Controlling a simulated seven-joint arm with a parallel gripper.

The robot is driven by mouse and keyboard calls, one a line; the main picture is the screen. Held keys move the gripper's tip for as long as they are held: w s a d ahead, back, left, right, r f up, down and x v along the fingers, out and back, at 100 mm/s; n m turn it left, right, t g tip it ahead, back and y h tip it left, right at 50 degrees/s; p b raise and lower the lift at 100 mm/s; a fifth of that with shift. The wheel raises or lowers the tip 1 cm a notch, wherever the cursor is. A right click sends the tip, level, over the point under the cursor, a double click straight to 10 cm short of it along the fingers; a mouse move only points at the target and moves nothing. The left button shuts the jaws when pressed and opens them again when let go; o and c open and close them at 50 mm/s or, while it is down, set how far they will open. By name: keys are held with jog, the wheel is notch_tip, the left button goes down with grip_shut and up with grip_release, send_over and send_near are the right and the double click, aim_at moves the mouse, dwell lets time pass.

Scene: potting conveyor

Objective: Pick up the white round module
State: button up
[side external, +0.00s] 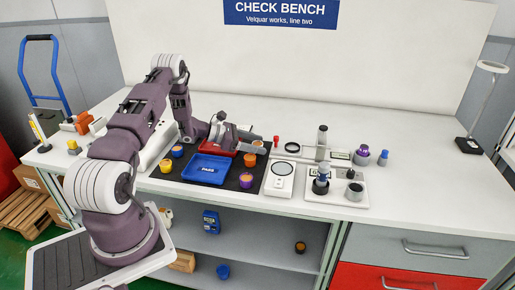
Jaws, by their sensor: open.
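I cannot make out a white round module for certain. The clearest white round shape is the disc (283,168) on top of a flat white device at the front middle of the bench, which looks like a scale plate. My gripper (257,143) is low over the back of the dark mat, turned toward the right, with its fingers apart. It is to the left of and behind the white device. The fingers are small in this view, and what lies between or under them is partly hidden.
A blue tray (226,170) marked PASS sits on the dark mat (193,180). A red tray (222,146) is partly hidden by my gripper. A fixture (338,195) stands right.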

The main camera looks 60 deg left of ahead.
grip_shut()
